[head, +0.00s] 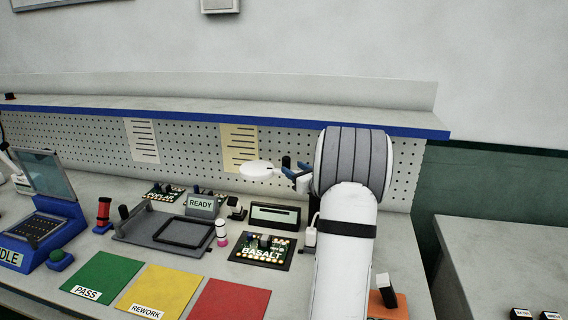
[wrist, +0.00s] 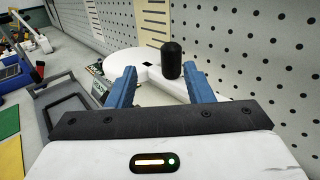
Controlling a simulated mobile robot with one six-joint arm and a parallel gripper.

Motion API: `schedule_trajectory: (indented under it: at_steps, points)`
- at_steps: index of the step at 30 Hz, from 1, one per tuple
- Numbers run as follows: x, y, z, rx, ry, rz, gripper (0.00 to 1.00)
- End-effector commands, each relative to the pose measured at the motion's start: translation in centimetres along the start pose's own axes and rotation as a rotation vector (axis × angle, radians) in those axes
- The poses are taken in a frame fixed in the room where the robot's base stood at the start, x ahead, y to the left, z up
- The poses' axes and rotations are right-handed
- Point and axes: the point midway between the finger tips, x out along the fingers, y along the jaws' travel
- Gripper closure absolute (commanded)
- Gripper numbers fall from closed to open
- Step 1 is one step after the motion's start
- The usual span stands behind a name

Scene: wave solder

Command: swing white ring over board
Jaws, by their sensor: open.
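The white ring (head: 257,168) is a flat white disc-like head raised above the bench, left of my gripper. In the wrist view the white ring (wrist: 128,64) lies just beyond my fingers, with a white arm running right from it. A black upright knob (wrist: 172,60) stands on that arm, and also shows in the head view (head: 286,161). My gripper (head: 294,173) is open; in the wrist view its blue fingers (wrist: 160,84) sit either side of the knob's line, apparently short of it. The BASALT board (head: 262,251) lies on the bench below.
A grey tray with a dark frame (head: 150,232) and a READY sign (head: 201,205) are left of the board. PASS (head: 101,275), REWORK (head: 160,291) and red (head: 231,301) mats lie in front. A pegboard wall (head: 190,147) and blue-edged shelf (head: 280,119) are close behind the ring.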

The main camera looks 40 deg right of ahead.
Motion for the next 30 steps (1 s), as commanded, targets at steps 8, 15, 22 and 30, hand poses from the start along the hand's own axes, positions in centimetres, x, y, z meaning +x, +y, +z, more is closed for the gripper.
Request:
schedule_trajectory:
  at_steps: [8,15,22,30]
  points:
    - [2.6,-1.5,-0.1,0.031,-0.015,-0.035,0.53]
    - [6.2,-1.6,-0.1,0.029,-0.015,-0.035,0.53]
    - [7.5,-1.7,-0.1,0.029,-0.015,-0.036,0.53]
    - [7.5,-1.7,-0.1,0.028,-0.015,-0.036,0.58]
